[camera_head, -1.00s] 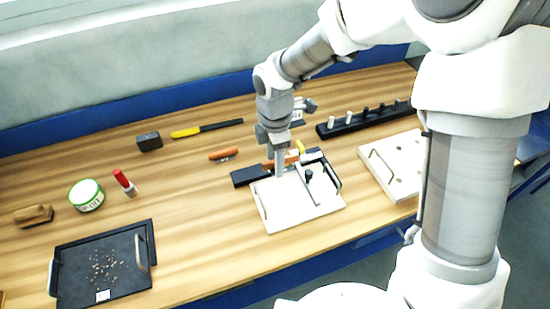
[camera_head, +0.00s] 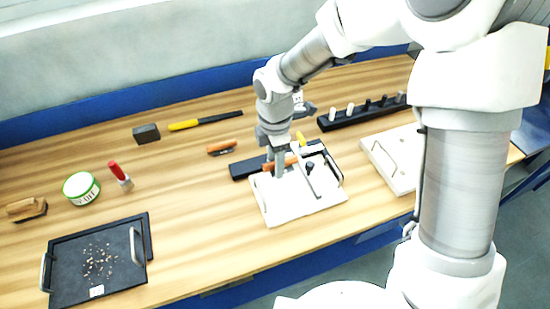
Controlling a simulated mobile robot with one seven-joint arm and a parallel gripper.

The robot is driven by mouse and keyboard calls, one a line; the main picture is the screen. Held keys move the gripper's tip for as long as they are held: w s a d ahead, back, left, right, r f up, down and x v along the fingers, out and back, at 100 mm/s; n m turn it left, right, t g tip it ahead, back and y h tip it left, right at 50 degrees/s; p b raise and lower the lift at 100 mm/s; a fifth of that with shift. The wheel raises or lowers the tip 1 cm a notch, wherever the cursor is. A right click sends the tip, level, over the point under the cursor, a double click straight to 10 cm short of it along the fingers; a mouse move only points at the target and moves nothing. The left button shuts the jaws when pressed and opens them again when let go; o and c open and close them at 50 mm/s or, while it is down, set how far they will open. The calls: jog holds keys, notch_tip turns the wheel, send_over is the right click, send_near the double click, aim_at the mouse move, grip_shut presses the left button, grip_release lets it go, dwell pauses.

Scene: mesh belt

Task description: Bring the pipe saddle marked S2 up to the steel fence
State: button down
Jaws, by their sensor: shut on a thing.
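My gripper (camera_head: 276,172) points down over the left back part of the white board (camera_head: 290,211). It is shut on a small piece, which I take to be the pipe saddle; the fingers hide nearly all of it, and no S2 mark is legible. A thin grey bar, apparently the steel fence (camera_head: 304,173), crosses the board just right of my gripper. A black knob (camera_head: 310,167) stands beside the bar. I cannot tell whether the held piece touches the bar.
A black strip (camera_head: 240,170) and an orange-handled tool (camera_head: 290,160) lie close behind the board. A second white board (camera_head: 388,165) is to the right, a black rack (camera_head: 345,122) behind it. A black tray (camera_head: 70,284) is at front left. Open wood lies between tray and board.

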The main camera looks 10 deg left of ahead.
aim_at(282, 180)
jog(key=shift+f+b, duration=1.95)
jog(key=shift+f, duration=1)
jog(key=shift+w+d+p, duration=0.4)
jog(key=shift+w+d, duration=0.1)
jog(key=shift+d, duration=0.3)
jog(key=shift+c, duration=0.6)
grip_release()
jog(key=shift+r, duration=0.1)
